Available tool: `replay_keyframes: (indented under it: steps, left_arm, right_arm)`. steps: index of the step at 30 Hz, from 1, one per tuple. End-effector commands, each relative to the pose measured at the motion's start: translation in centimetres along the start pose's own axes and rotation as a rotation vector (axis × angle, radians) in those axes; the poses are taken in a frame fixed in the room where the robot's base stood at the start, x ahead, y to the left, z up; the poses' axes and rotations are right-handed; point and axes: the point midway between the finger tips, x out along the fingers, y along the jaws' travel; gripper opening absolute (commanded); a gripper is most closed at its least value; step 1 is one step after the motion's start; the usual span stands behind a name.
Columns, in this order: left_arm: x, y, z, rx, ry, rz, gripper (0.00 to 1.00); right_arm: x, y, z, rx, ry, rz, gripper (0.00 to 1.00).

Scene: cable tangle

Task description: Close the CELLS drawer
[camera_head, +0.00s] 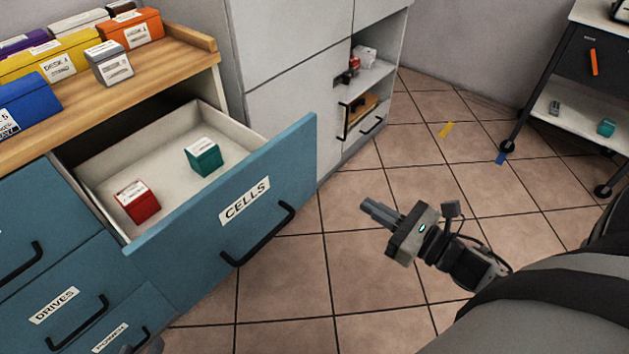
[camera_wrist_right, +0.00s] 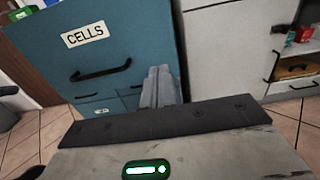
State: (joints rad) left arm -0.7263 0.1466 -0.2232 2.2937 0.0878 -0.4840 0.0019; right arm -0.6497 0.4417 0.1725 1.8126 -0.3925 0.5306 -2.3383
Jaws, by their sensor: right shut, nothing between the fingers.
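The CELLS drawer (camera_head: 283,165) is blue-fronted with a black bar handle (camera_head: 258,236) and is pulled well out of the cabinet. A red box (camera_head: 138,203) and a teal box (camera_head: 203,157) lie inside it. The drawer front (camera_wrist_right: 100,55) also fills the left of the right wrist view. My right gripper (camera_head: 375,210) is shut and empty, in front of and to the right of the drawer front, not touching it. Its fingers (camera_wrist_right: 160,80) point toward the cabinet in the wrist view. A grey sliver at the head view's bottom edge may be my left arm; no left fingers show.
Blue drawers labelled DRIVES (camera_head: 55,305) and another below are shut. The wooden top (camera_head: 180,62) holds several boxes. A grey cabinet (camera_head: 290,90) with open shelves stands right of the drawer. A dark cart (camera_head: 588,105) is at the far right. Tiled floor before the drawer is clear.

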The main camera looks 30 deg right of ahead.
Motion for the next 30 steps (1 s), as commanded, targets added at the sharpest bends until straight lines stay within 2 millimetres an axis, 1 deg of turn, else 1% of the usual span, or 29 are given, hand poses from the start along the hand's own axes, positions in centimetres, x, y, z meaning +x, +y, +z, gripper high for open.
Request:
replay_keyframes:
  steps: [5, 12, 18, 21, 24, 30]
  left_arm:
    - [-0.1, 0.0, -0.1, 0.0, 0.0, 0.0, 0.35]
    - [0.0, 0.0, -0.1, 0.0, 0.001, -0.001, 0.35]
    - [0.0, -0.1, 0.0, 0.001, 0.001, -0.001, 0.35]
    - [0.0, -0.1, 0.0, 0.001, 0.001, -0.002, 0.35]
    - [0.0, -0.1, 0.1, 0.001, 0.001, -0.002, 0.35]
    - [0.0, -0.1, 0.0, 0.002, 0.002, -0.002, 0.35]
  right_arm:
    - [2.7, 0.0, 0.3, -0.002, -0.004, 0.003, 0.0]
    - [7.9, -0.1, 0.3, 0.0, -0.003, 0.001, 0.0]
    - [11.5, 0.0, 0.2, 0.001, -0.002, 0.0, 0.0]
    - [12.6, 0.0, 0.2, 0.003, -0.001, 0.0, 0.0]
    - [13.3, 0.0, 0.1, 0.004, 0.0, -0.001, 0.0]
    - [13.6, 0.0, 0.1, 0.003, 0.001, -0.001, 0.0]
